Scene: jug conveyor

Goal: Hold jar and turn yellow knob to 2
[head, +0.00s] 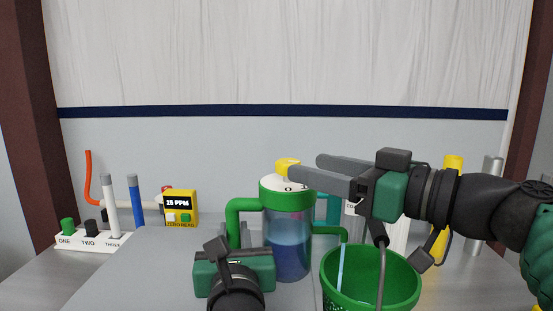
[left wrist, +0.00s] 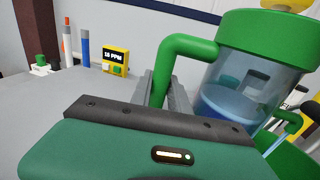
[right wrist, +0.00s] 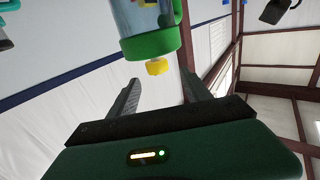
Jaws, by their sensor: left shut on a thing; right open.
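The jar (head: 287,235) stands upright, clear with blue liquid, a green lid and a green side handle (head: 234,212). The yellow knob (head: 286,163) sits on the lid beside small markings too small to read. My left gripper (head: 240,238) is shut on the handle; the left wrist view shows its fingers on either side of the handle (left wrist: 168,75). My right gripper (head: 303,168) is open, reaching in from the right at lid height. In the right wrist view the knob (right wrist: 157,67) lies between the line of its spread fingertips, apart from both.
A green basket (head: 372,280) stands right of the jar, below my right arm.

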